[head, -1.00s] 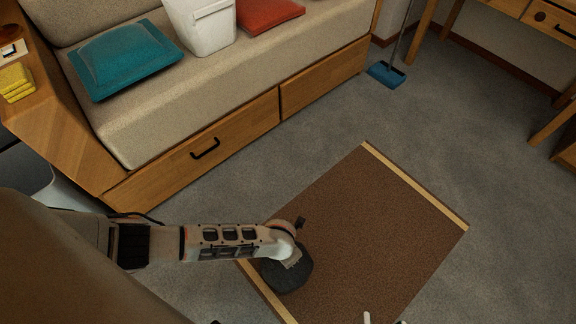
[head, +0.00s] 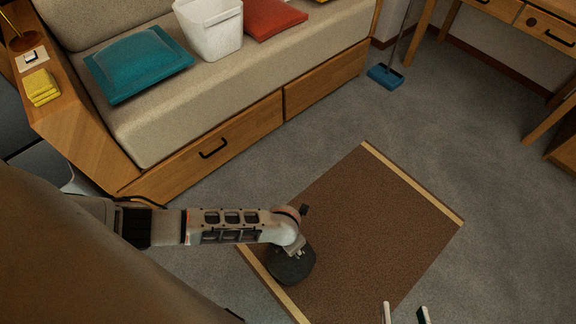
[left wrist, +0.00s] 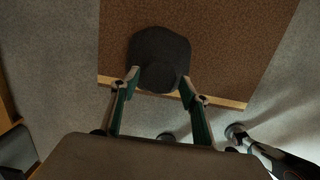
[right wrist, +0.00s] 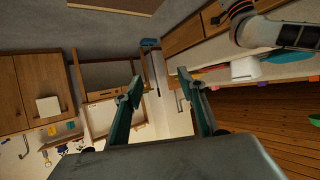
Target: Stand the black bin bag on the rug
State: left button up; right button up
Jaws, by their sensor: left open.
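The black bin bag (head: 291,268) is a dark rounded lump at the left border of the brown rug (head: 365,220). In the left wrist view the bag (left wrist: 160,55) is over the rug, near its light edge strip. Whether it touches the rug is hard to tell. My left gripper (left wrist: 159,84) is open, its two fingers apart on either side of the bag's near, narrower part. In the head view my left wrist covers part of the bag. My right gripper (head: 405,313) is open and empty at the bottom edge; its spread fingers also show in the right wrist view (right wrist: 160,85).
A sofa with drawers (head: 215,145) stands beyond the rug, holding a teal cushion (head: 138,62), a white bin (head: 211,28) and a red cushion (head: 270,18). A blue broom head (head: 386,76) rests on the floor. Most of the rug is clear.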

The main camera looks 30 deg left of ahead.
pick_arm(q)
notch_tip(320, 180, up, 5)
jog(key=shift+a+f+p, duration=0.1)
jog(key=shift+f+p, duration=0.1)
jog(key=shift+p, duration=0.55)
jog(key=shift+s+r, duration=0.2)
jog(key=shift+s, duration=0.1)
jog(key=shift+s+f, duration=0.1)
pick_arm(e)
jog(key=shift+s+d+f+n, duration=0.3)
jog(key=shift+s+d+f, duration=0.15)
jog(key=shift+d+f, duration=0.35)
